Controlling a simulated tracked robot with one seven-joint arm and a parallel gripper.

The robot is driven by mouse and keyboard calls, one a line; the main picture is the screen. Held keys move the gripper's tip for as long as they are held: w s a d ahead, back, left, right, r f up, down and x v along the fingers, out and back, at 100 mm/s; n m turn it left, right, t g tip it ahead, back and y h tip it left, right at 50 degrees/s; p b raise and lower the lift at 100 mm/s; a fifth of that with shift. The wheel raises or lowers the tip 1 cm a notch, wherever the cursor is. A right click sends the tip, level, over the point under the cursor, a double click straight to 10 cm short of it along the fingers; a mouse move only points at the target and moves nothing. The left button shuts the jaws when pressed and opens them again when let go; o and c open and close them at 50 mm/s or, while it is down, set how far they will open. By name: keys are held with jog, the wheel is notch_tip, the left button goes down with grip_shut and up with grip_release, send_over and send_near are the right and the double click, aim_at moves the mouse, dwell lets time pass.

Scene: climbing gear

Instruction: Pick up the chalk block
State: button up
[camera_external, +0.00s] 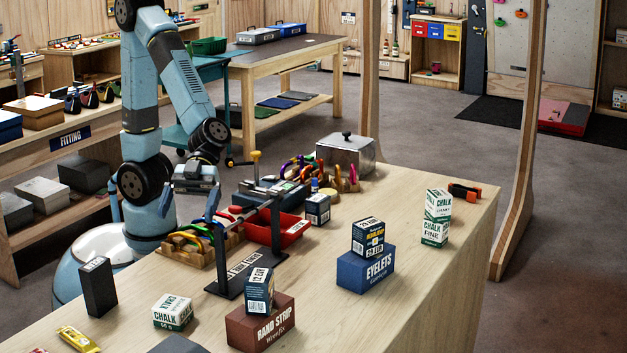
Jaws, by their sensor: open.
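A small white and green chalk block (173,313) sits on the near left part of the wooden table. Two more white and green chalk boxes are stacked at the right: an upper chalk box (438,204) on a lower one marked fine (434,234). My gripper (189,206) points down with its two fingers spread apart and nothing seen between them. It is above the table's far left part, near the rack of coloured loops, apart from all the chalk.
A black box (98,286) and a yellow packet (79,340) are near the small chalk block. The table's right front is clear.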

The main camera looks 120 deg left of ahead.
send_near(173, 303)
jog(key=x, duration=0.8)
jog(key=shift+s+f, duration=0.1)
dwell(0.6)
jog(key=shift+c, duration=0.3)
jog(key=c, duration=1)
